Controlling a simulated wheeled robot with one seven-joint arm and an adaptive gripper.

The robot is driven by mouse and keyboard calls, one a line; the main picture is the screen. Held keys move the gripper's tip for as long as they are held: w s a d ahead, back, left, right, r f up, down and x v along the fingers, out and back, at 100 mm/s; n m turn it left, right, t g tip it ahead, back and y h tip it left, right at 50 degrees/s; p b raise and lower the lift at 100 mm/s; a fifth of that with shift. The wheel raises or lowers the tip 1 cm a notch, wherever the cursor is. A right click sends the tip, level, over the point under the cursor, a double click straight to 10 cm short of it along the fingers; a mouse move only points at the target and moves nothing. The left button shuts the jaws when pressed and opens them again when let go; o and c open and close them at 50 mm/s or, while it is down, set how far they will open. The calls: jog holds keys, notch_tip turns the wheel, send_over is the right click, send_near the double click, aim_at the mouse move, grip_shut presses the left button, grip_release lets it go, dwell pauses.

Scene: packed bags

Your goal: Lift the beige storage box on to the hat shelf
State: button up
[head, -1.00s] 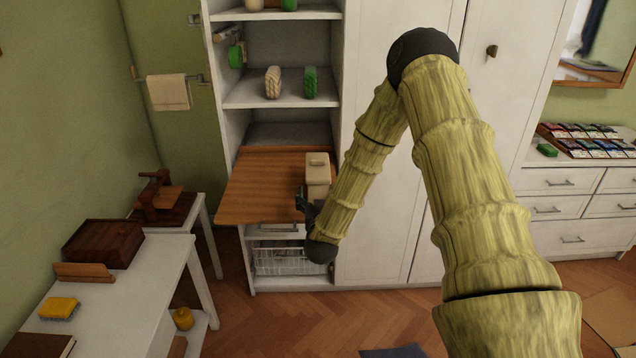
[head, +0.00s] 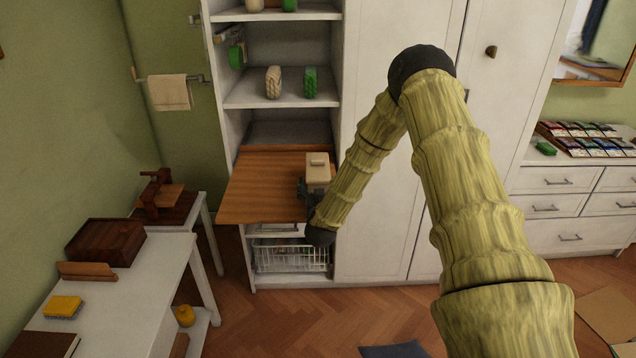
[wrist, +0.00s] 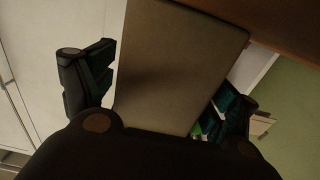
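The beige storage box (head: 318,168) stands upright near the right end of the brown wooden board in the tall white unit. My gripper (head: 310,192) is low at the box's near left side, at the board's front edge, and partly hidden by my wrist. In the wrist view, the box's flat face (wrist: 180,65) fills the space between my two spread fingers (wrist: 160,90). The left finger is beside the box's left edge with a thin gap. The right finger is partly behind the box's right edge, so contact there cannot be seen. The box rests on the board.
The wooden board (head: 255,190) sticks out from the unit above a wire basket (head: 290,258). Above it, a shelf (head: 265,102) holds a beige and a green item. Tall white doors (head: 385,225) are at right. A white table (head: 130,300) with boxes stands at left.

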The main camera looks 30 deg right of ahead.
aim_at(318, 174)
jog(key=c, duration=0.9)
jog(key=shift+c, duration=0.2)
jog(key=shift+r, duration=0.2)
jog(key=shift+r+b, duration=0.6)
jog(key=shift+r, duration=1)
jog(key=s+r+b, duration=0.1)
jog(key=s+b, duration=0.2)
jog(key=s, duration=1.3)
jog(key=shift+r, duration=0.25)
